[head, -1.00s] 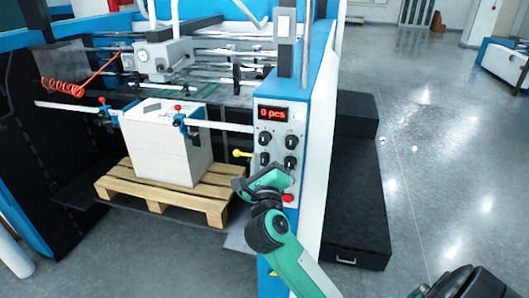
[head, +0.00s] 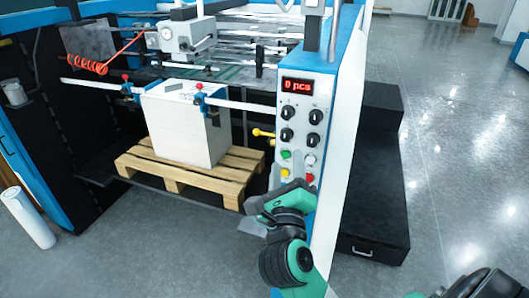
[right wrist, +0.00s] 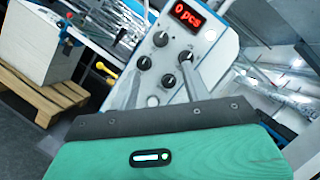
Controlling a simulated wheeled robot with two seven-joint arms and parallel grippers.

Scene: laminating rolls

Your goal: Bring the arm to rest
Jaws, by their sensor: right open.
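My right gripper (head: 283,194) is in front of the lower part of the machine's control panel (head: 301,128), just below its buttons. In the right wrist view its two grey fingers stand apart (right wrist: 161,72), with nothing between them. Behind them are the panel's black knobs (right wrist: 168,80) and the red "0 pcs" display (right wrist: 187,15). In the head view a green button (head: 286,155), a yellow button (head: 286,171) and a red button (head: 309,178) show just above the gripper. I cannot tell whether the gripper touches the panel. My left gripper is out of view.
A stack of white sheets (head: 183,128) stands on a wooden pallet (head: 190,170) left of the panel. A yellow lever (head: 262,133) sticks out beside the panel. A black step box (head: 372,205) stands at right. The grey floor (head: 460,150) farther right is clear.

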